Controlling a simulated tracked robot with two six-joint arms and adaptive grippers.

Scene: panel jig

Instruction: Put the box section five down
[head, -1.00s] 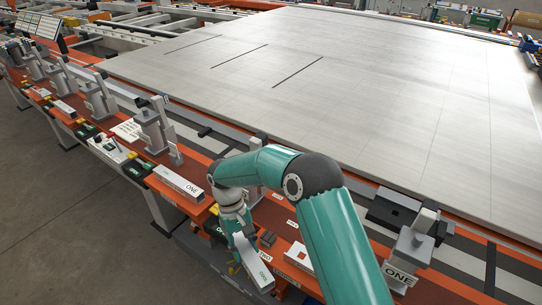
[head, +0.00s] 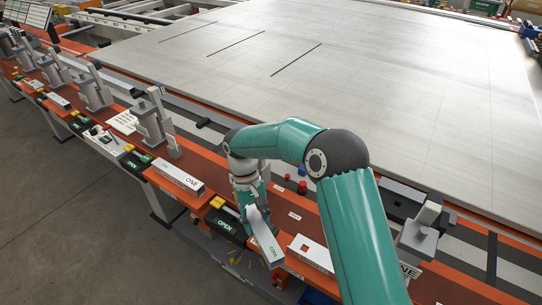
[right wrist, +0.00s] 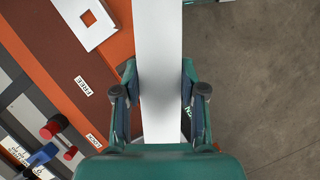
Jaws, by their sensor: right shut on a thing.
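My right gripper (head: 256,207) is shut on a long pale box section (head: 264,240) with a small green label too small to read. The section is above the front edge of the orange bench (head: 245,187), its near end out toward the floor side. In the right wrist view, the fingers (right wrist: 160,100) press both sides of the white section (right wrist: 158,60), which runs up and out of the picture. Its far end and underside are hidden, so I cannot tell whether it touches anything. My left gripper is not in view.
A box section marked ONE (head: 178,178) lies on the bench to the left. A white plate with a square hole (head: 312,252) lies to the right. A dark OPEN bin (head: 225,226) is beside the gripper. In the wrist view, red and blue knobs (right wrist: 45,155) stand near a FREE label (right wrist: 83,86).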

